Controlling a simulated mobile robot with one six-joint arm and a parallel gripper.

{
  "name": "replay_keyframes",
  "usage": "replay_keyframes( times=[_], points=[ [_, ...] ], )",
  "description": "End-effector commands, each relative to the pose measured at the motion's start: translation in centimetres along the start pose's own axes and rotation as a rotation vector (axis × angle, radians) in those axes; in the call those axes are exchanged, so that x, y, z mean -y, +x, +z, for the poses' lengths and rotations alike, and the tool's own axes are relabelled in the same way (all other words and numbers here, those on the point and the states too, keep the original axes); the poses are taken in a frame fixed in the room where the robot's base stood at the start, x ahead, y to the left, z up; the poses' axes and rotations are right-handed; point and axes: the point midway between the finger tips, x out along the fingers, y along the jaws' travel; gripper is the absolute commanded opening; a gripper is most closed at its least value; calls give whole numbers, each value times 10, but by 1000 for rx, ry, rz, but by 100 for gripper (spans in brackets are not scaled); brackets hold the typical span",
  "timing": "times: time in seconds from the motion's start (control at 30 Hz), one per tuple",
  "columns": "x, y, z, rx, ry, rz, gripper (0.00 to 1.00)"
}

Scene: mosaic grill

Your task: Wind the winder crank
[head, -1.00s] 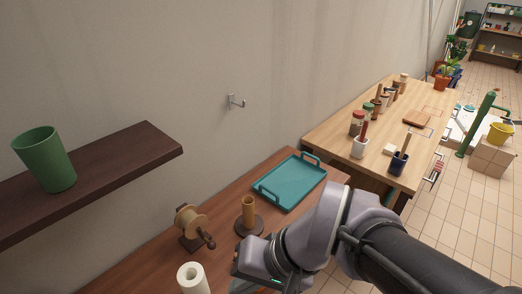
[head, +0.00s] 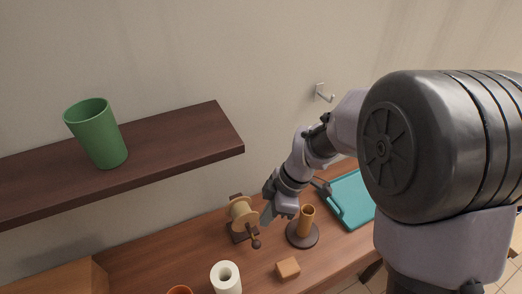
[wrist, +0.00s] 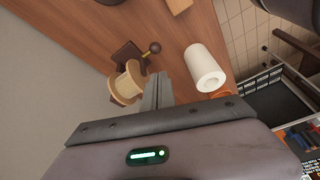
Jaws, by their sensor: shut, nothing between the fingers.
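The winder (head: 240,214) stands on the brown wooden counter, a pale wooden spool on a dark base. Its crank (head: 254,241) ends in a dark round knob on the side facing the front of the counter. In the wrist view the spool (wrist: 127,83) lies just left of the fingers, and the crank knob (wrist: 154,47) shows above them. My gripper (head: 268,214) is shut and empty, close to the right side of the spool in the head view. I cannot tell whether the fingers touch it.
A white paper roll (head: 226,278) stands in front of the winder. A wooden peg stand (head: 303,232) and a small wooden block (head: 288,268) are to its right. A teal tray (head: 352,205) lies farther right. A shelf (head: 170,139) with a green cup (head: 98,134) overhangs at left.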

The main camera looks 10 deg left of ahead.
Motion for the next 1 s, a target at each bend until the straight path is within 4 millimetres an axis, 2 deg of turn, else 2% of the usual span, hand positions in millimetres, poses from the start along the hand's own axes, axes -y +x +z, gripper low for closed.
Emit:
replay_keyframes(
  times=[0.03, 0.13, 0.27, 0.6, 0.8, 1.0],
  points=[
    [-3, 18, 0, -7, -82, -30, 0],
    [-6, 36, 0, -18, -189, -54, 0],
    [-5, 53, 0, -20, -206, -58, 0],
    [-1, 120, 0, -19, -203, -57, 0],
    [0, 135, -1, -19, -202, -56, 0],
    [0, 136, -1, -19, -202, -56, 0]
  ],
)
